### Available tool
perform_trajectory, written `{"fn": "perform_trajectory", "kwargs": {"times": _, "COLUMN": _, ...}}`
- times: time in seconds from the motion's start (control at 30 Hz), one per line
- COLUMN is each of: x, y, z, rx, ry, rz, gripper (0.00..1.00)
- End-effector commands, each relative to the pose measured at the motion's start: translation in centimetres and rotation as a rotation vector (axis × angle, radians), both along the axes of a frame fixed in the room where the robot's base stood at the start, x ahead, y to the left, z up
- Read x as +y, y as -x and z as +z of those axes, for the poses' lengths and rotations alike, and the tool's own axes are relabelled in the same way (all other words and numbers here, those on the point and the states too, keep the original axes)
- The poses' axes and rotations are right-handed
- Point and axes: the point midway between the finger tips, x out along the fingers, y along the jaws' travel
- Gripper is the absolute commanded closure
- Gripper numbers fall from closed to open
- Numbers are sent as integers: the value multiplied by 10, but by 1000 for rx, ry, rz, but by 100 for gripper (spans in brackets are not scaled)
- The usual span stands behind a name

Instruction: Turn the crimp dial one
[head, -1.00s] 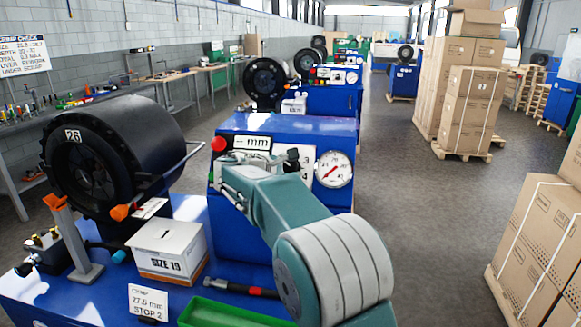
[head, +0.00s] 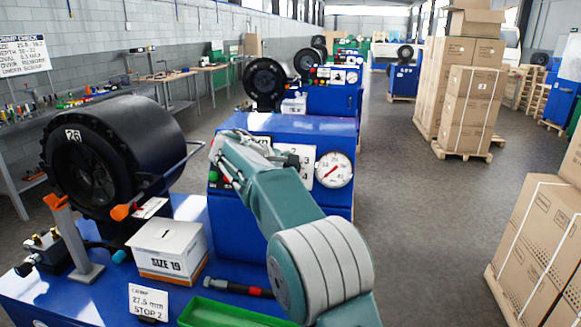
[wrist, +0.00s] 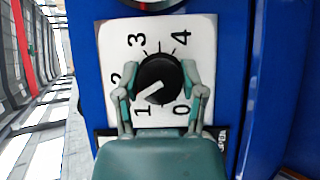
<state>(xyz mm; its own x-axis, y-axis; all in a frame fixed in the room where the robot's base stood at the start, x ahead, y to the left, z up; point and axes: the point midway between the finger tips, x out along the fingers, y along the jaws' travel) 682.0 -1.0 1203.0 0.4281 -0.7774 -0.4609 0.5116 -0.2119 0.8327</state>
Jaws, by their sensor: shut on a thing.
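The crimp dial (wrist: 158,82) is a black round knob on a white plate marked 0 to 4. Its white pointer is aimed down and left in the wrist view, close to the 1. My gripper (wrist: 160,76) has one finger on each side of the knob and is shut on it. In the head view my gripper (head: 230,158) is at the front of the blue crimper (head: 285,124).
A black crimping head (head: 150,140) stands on the left. A white SIZE 19 box (head: 168,249), a card reading 27.5 mm STOP 2 (head: 148,301) and a green tray (head: 225,314) are on the near blue bench. Stacked cartons (head: 545,250) stand at right; the floor between is clear.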

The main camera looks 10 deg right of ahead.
Motion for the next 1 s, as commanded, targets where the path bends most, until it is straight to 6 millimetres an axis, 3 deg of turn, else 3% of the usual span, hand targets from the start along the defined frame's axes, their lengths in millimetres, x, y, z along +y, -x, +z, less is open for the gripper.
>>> {"fn": "perform_trajectory", "kwargs": {"times": 0.27, "x": 2, "y": 0, "z": -5, "rx": 10, "ry": -3, "rz": 1, "gripper": 95}}
{"fn": "perform_trajectory", "kwargs": {"times": 0.3, "x": 1, "y": 0, "z": -5, "rx": 10, "ry": -3, "rz": 1, "gripper": 43}}
{"fn": "perform_trajectory", "kwargs": {"times": 0.37, "x": 1, "y": 0, "z": -5, "rx": 10, "ry": -3, "rz": 1, "gripper": 16}}
{"fn": "perform_trajectory", "kwargs": {"times": 0.4, "x": 1, "y": 0, "z": -5, "rx": 10, "ry": -2, "rz": 1, "gripper": 13}}
{"fn": "perform_trajectory", "kwargs": {"times": 0.8, "x": 2, "y": 1, "z": 0, "rx": 3, "ry": -1, "rz": 0, "gripper": 13}}
{"fn": "perform_trajectory", "kwargs": {"times": 1.0, "x": 23, "y": 12, "z": 12, "rx": 1, "ry": -1, "rz": 4, "gripper": 13}}
